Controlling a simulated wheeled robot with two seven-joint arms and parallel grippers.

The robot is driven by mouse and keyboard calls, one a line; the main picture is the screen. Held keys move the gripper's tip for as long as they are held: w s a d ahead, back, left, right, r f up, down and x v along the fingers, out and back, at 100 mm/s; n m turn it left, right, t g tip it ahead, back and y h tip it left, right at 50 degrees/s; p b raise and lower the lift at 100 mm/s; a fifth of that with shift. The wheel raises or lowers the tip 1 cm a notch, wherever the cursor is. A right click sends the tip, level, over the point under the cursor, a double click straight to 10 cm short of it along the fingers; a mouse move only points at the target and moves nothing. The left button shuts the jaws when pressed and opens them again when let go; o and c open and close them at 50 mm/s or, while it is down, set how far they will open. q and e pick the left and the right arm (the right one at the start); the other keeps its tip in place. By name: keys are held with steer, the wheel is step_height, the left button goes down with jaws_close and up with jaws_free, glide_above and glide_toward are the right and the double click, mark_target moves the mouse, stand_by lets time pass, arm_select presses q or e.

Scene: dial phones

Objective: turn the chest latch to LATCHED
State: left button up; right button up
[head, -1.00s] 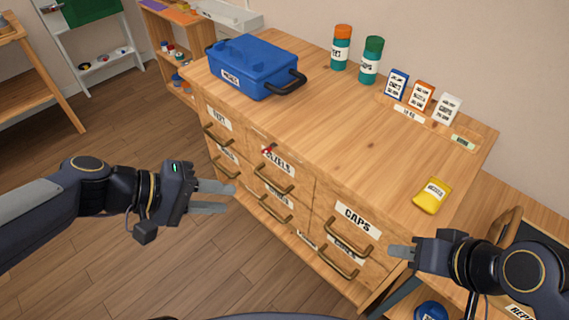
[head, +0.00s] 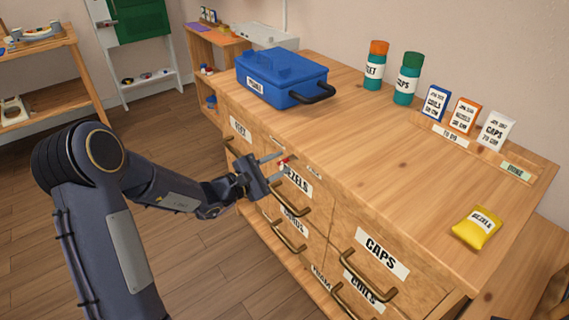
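The chest latch (head: 285,161) is a small red handle on the upper front of the wooden drawer chest (head: 390,155), above the drawer labelled BEZELS. My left gripper (head: 279,165) is at the latch in the head view, its two grey fingers apart and pointing at the chest front. The red handle shows between or just beyond the fingertips; I cannot tell if they touch it. Part of the latch is hidden by the gripper, and the small lettering beside it is too small to read. My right gripper is out of view.
A blue toolbox (head: 283,78) stands on the chest's far end. Two canisters (head: 407,80), several small boxes (head: 466,115) and a yellow packet (head: 477,228) are on top. Brass drawer handles (head: 295,198) jut from the front below the latch. Open floor lies left.

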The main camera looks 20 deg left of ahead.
arm_select(q)
steer(key=shift+x, duration=1.05)
steer(key=shift+c, duration=0.3)
jaws_close()
